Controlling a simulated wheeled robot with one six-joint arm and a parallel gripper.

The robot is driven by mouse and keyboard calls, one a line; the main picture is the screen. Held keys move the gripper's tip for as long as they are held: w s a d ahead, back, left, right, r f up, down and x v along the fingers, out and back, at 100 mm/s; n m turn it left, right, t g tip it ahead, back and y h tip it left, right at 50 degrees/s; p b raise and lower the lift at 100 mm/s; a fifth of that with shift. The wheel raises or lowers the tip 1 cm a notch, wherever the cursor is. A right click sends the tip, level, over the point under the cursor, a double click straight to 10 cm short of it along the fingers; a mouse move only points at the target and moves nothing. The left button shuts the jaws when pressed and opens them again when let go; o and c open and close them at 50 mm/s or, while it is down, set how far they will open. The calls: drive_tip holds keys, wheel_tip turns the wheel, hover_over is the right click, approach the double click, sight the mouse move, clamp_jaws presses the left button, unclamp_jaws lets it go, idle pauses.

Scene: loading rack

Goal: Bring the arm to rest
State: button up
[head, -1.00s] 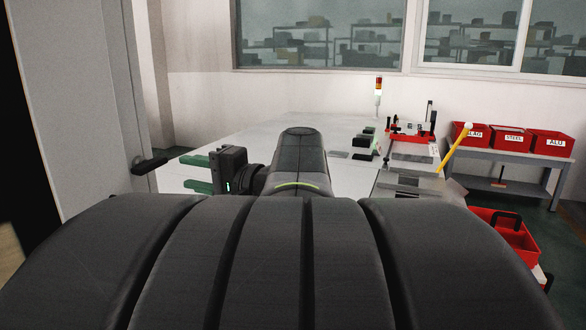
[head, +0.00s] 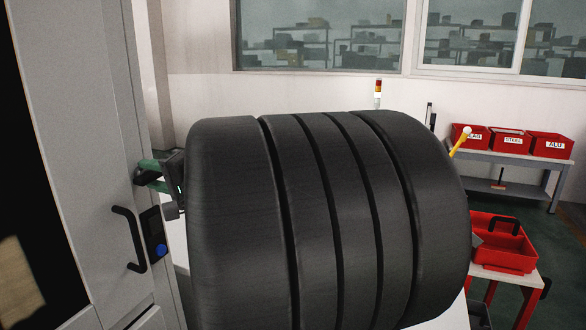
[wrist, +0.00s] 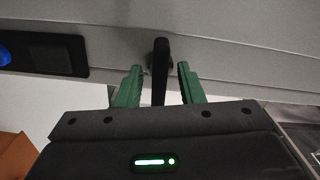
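My gripper (head: 151,167) is at the left of the head view, close to the grey cabinet door (head: 85,130). In the wrist view its two green fingers (wrist: 158,72) are apart, with nothing held between them. A black lever handle (wrist: 161,62) shows between the fingertips, with a gap on either side. I cannot tell whether it lies in the gap or beyond it. In the head view the handle (head: 148,178) is partly hidden by the fingers. My dark, ribbed arm link fills the middle of the head view.
A black bar handle (head: 128,240) and a blue button (head: 161,250) are on the cabinet at left. Red bins (head: 550,147) stand on a bench at back right. A red tote (head: 500,242) sits on a stand at right. My arm hides most of the worktable.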

drive_tip(key=shift+r+n+p, duration=0.1)
drive_tip(key=shift+n+p, duration=0.25)
drive_tip(key=shift+n, duration=0.25)
drive_tip(key=b+v, duration=0.2)
drive_tip(key=v, duration=1.1)
drive_tip(key=shift+d, duration=0.3)
